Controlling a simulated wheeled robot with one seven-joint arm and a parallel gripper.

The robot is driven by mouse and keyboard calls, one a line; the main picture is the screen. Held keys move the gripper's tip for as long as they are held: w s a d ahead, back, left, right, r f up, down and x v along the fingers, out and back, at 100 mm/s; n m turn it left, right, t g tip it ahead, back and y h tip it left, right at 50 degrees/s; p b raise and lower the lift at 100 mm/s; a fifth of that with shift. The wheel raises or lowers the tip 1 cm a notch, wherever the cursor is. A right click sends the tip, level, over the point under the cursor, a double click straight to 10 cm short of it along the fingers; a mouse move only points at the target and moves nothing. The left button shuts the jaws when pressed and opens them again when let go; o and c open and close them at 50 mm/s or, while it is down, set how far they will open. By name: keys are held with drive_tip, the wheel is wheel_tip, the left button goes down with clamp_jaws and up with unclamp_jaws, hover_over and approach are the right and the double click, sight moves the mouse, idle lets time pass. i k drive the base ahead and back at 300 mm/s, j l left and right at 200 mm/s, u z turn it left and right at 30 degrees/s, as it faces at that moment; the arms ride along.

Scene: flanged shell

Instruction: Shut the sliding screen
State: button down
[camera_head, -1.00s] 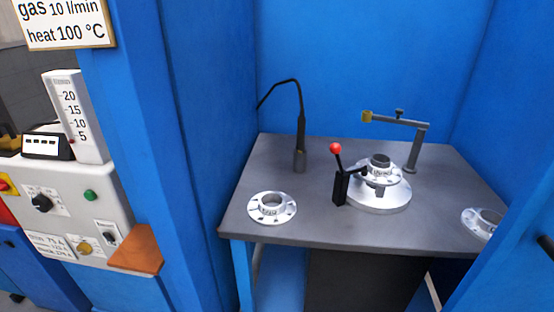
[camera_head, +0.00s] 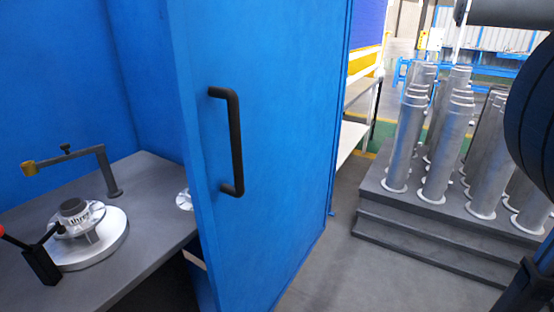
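The blue sliding screen (camera_head: 285,140) stands upright in the middle of the head view, at the right side of the booth. A black bar handle (camera_head: 236,140) is fixed upright near its left edge. The booth to its left stands open, with the table (camera_head: 150,240) and the parts on it in plain view. My gripper's fingers are not in view. Dark parts at the right edge of the view look like my arm, and they are apart from the handle.
On the table are a flange on a round base (camera_head: 90,250), a red-knobbed clamp (camera_head: 40,262) and a bracket arm (camera_head: 105,165). Right of the screen, several flanged pipes (camera_head: 445,150) stand on a stepped grey platform (camera_head: 400,215). Floor (camera_head: 340,270) between them is clear.

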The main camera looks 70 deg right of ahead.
sight(255, 85)
drive_tip(key=z, duration=1.65)
drive_tip(key=i+l, duration=0.85)
drive_tip(key=l, duration=0.15)
drive_tip(key=i+l, duration=0.9)
drive_tip(key=l, duration=0.1)
